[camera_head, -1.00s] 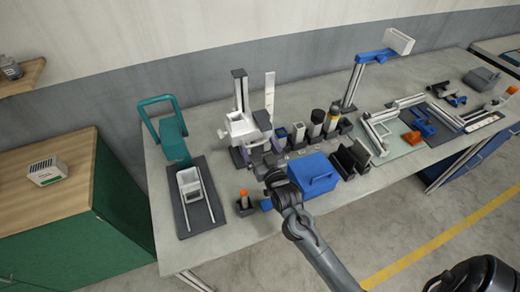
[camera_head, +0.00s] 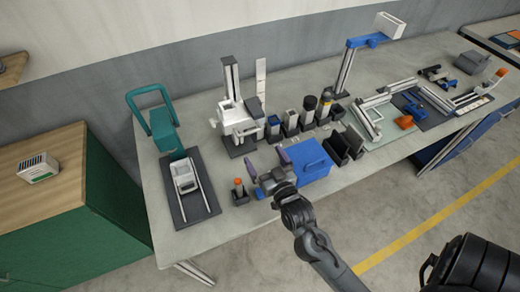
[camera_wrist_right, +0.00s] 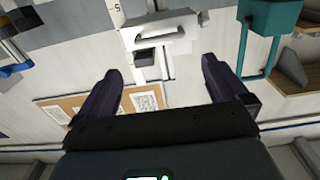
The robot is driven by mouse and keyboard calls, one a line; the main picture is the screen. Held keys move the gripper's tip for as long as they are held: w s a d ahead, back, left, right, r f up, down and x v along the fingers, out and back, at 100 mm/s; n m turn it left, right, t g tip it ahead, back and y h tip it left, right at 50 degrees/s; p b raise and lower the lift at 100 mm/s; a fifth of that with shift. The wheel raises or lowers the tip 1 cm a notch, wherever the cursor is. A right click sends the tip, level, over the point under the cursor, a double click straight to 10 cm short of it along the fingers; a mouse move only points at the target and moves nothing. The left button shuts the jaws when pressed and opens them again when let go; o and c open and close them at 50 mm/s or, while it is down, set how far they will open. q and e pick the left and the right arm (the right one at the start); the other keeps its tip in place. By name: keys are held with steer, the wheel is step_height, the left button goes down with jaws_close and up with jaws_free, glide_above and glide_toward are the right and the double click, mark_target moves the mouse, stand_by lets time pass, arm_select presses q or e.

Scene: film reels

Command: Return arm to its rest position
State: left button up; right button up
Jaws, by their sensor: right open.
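My right arm (camera_head: 315,240) comes up from the bottom of the head view. Its gripper (camera_head: 267,161) is open, fingers apart, in front of the white device on a grey post (camera_head: 238,118) and left of the blue box (camera_head: 310,160). In the right wrist view the two dark fingers (camera_wrist_right: 158,68) are spread with nothing between them. The white device (camera_wrist_right: 160,30) shows beyond them, apart from the fingers. My left gripper is not in view.
A small holder with an orange-topped item (camera_head: 239,190) stands close left of the gripper. A dark mat with a white tray (camera_head: 185,178) and a teal-handled stand (camera_head: 160,125) are at left. Several dark canisters (camera_head: 308,108) stand behind the blue box. Open floor lies in front of the table.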

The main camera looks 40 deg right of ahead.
steer(key=shift+s+a, duration=0.2)
steer(key=shift+s, duration=0.4)
steer(key=s+a+f+n+g+y, duration=0.5)
steer(key=s+a+f+g+y, duration=0.15)
steer(key=a, duration=0.25)
steer(key=s+a+f+g, duration=0.1)
steer(key=s+f+g, duration=0.15)
steer(key=s, duration=0.35)
steer(key=s+a+f+g, duration=0.1)
steer(key=s+f+g, duration=0.1)
steer(key=s+g, duration=0.3)
step_height(320, 180, up, 23)
steer(key=p, duration=2.3)
steer(key=shift+s+d+n, duration=0.2)
steer(key=shift+s+n, duration=0.15)
steer(key=shift+n, duration=0.05)
